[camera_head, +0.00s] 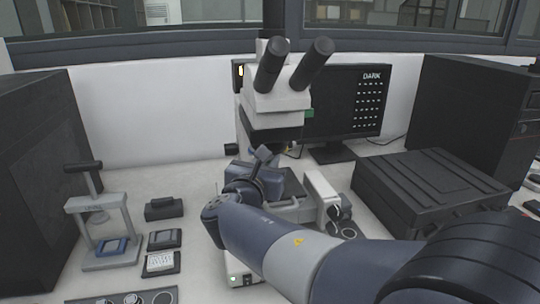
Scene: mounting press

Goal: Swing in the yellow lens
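A white microscope (272,98) with two black eyepieces stands at the back centre of the bench. My arm reaches in from the lower right and bends back toward the microscope. My gripper (263,154) is just below the microscope head, close to where the lenses hang. It is small and partly hidden by my wrist, so I cannot tell whether its fingers are open or touching a lens. Small lens parts show dimly under the head. No yellow ring can be made out. My arm covers part of the stage and base.
A monitor (343,101) reading "DARK" stands behind, right of the microscope. A dark case (425,185) and a black cabinet (478,110) fill the right. A hand press (97,222) and small blocks (164,208) are at left. Bare bench lies between blocks and microscope.

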